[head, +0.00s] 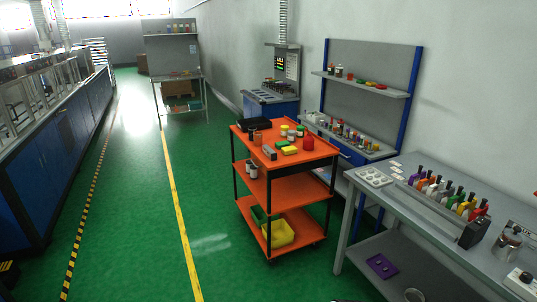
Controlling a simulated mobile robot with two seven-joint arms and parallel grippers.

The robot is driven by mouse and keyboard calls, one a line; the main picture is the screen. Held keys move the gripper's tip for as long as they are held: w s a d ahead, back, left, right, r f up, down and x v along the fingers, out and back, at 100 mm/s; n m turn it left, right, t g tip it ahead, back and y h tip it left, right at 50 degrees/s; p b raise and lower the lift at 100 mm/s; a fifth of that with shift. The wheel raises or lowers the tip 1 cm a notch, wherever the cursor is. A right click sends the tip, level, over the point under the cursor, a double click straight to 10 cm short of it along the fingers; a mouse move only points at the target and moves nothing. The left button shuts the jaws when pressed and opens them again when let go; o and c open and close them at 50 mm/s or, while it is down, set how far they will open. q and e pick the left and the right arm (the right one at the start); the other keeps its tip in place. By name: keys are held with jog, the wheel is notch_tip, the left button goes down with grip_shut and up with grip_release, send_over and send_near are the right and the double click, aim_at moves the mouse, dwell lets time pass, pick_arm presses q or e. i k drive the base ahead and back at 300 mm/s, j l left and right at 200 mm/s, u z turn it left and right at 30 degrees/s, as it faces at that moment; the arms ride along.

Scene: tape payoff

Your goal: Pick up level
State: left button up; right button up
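I cannot clearly pick out a level at this distance. A three-shelf orange cart (250,184) stands in the middle of the view. On its top lie a small grey bar-shaped block (269,153), a black case (254,124), a brown-orange block (257,137), yellow and green items (289,150) and a red round item (308,143). Whether the grey block is a level I cannot tell. Neither of my grippers is in view.
A grey workbench (400,210) with a rack of coloured bottles (440,205) stands at the right. A blue-framed shelf bench (372,85) is behind the cart. Blue cabinets (50,150) line the left. The green aisle (135,210) between is clear.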

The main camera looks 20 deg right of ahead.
aim_at(267, 151)
jog(key=i+l, duration=0.2)
jog(key=i, duration=0.35)
jog(key=i+l, duration=0.25)
jog(key=i, duration=0.3)
jog(key=i+l+z, duration=0.1)
jog(key=i, duration=0.45)
jog(key=l, duration=0.1)
